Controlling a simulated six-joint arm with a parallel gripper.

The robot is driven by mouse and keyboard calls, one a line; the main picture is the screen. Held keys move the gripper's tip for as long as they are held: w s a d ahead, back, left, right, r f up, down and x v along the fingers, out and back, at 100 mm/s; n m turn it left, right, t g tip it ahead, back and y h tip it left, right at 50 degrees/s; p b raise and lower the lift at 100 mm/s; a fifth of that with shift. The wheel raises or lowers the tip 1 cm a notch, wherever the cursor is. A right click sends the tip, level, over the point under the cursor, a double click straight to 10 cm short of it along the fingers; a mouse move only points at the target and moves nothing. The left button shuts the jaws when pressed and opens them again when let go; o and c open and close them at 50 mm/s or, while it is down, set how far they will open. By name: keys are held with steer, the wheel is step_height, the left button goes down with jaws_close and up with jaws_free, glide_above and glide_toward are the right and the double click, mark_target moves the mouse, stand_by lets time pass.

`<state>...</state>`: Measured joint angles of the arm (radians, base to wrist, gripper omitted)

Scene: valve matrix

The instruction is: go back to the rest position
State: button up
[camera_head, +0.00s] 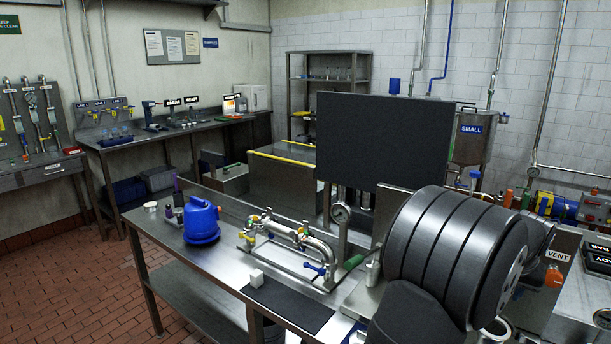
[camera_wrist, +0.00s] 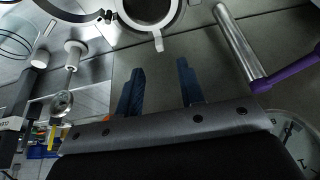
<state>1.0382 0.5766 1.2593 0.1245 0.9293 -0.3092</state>
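My gripper (camera_wrist: 160,85) shows in the wrist view as two dark blue fingers standing apart, with nothing between them. It is open and empty. Behind the fingers is a plain dark grey surface. In the head view my dark arm links fill the right foreground, and I cannot make out the gripper there. The valve pipe assembly (camera_head: 292,238), with yellow, green and blue handles, stands on the steel bench (camera_head: 215,262), and no finger is seen touching it.
A blue jug (camera_head: 201,222), a white block (camera_head: 256,278) and a dark mat (camera_head: 288,303) are on the bench. A dark panel (camera_head: 382,140) stands behind. In the wrist view, a steel bar (camera_wrist: 238,42) with a purple end and a dial (camera_wrist: 296,138) are close at right.

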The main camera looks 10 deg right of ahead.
steer(key=v, duration=1.1)
steer(key=x, duration=1.8)
steer(key=shift+f, duration=0.1)
step_height(320, 180, up, 8)
steer(key=s+a+f+m+g+h, duration=0.1)
steer(key=s+a+f+m, duration=0.3)
steer(key=s+a, duration=0.9)
step_height(320, 180, down, 3)
steer(key=shift+s+f+m+g, duration=0.1)
steer(key=shift+s+m+g, duration=0.25)
steer(key=shift+s, duration=0.35)
steer(key=shift+a, duration=0.1)
